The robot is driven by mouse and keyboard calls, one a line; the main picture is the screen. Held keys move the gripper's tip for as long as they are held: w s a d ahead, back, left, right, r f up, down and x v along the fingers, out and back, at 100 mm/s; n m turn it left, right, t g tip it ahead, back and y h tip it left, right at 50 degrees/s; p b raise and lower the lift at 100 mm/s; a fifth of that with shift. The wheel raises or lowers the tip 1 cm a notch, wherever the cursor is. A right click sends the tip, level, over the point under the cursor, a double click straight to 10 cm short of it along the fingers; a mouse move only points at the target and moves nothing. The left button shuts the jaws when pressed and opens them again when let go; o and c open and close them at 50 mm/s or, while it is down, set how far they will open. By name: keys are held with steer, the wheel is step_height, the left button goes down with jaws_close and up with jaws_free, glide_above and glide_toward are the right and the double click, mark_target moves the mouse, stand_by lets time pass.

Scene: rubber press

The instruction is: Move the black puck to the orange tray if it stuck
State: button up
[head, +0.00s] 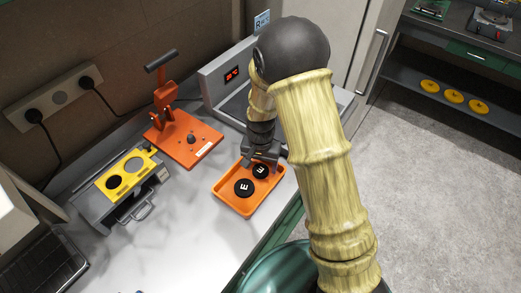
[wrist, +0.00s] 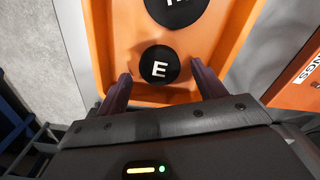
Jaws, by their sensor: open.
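An orange tray (head: 222,197) lies on the grey counter, below the middle of the head view. Two black pucks with a white letter E lie in it: a nearer one (head: 244,188) and one by my gripper (head: 261,171). In the wrist view the tray (wrist: 115,50) holds one puck (wrist: 160,64) whole and another (wrist: 176,8) cut by the top edge. My gripper (wrist: 160,85) is open over the tray. Its fingers are apart, one on each side of the nearer puck in that view, and nothing is held between them.
An orange press (head: 184,138) with a lever stands left of the tray. A yellow-topped grey device (head: 127,178) with round holes is further left. A grey machine with a red display (head: 232,74) stands behind. Yellow discs (head: 453,96) lie on a shelf at right.

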mark_target(261, 170)
step_height(261, 170, up, 11)
steer(key=b, duration=0.1)
steer(key=shift+s, duration=0.15)
stand_by(0.7)
steer(key=s+d+r+n+t, duration=0.2)
steer(key=s+d+n, duration=0.1)
steer(key=s+d, duration=0.9)
steer(key=shift+s+d+r+t, duration=0.2)
steer(key=shift+d+r+t, duration=0.15)
steer(key=shift+d, duration=0.4)
